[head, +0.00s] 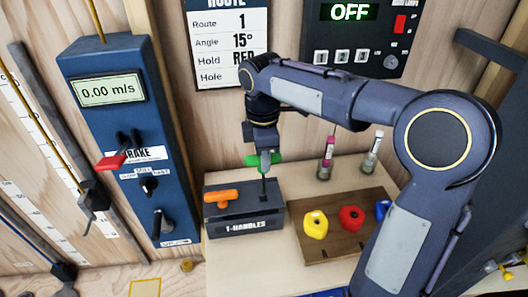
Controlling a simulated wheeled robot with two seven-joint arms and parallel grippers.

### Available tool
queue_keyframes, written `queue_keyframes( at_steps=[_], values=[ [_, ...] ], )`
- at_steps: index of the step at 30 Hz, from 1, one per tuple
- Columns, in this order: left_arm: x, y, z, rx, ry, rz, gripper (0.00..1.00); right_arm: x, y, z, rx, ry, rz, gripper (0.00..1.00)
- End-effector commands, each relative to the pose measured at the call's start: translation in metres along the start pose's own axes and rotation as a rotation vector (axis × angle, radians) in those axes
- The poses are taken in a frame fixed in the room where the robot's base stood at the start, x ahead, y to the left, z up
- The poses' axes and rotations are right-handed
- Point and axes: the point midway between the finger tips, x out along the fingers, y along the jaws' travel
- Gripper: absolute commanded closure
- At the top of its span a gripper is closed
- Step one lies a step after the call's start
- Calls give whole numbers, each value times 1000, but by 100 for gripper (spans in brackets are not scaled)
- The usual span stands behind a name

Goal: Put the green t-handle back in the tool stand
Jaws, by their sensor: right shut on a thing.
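The tool stand (246,224), a dark box labelled T-HANDLES, sits on the wooden shelf in the middle of the head view. An orange t-handle (221,198) is in its left part, with its grip low over the top. My right gripper (262,152) is shut on the green t-handle (264,160), above the right part of the stand. The green grip is level and its dark shaft points down to the stand's top. I cannot tell whether the shaft's tip is in a hole or just above it. My left gripper is out of view.
Right of the stand, a wooden board (318,246) holds yellow (316,224), red (351,218) and blue (382,209) holds. Two small bottles (326,160) (372,154) stand behind it. A blue brake unit (130,150) rises at the left. My right arm covers the right side.

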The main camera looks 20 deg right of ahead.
Motion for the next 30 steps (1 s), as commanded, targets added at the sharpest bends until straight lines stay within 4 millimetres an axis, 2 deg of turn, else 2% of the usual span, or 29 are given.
queue_keyframes(
  at_steps=[8, 30],
  values=[
    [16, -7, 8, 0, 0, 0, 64, 20, 0, 0, 0, 0, 0, 100],
    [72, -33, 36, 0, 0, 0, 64, 92, -1, -2, 0, 0, -1, 100]
  ],
)
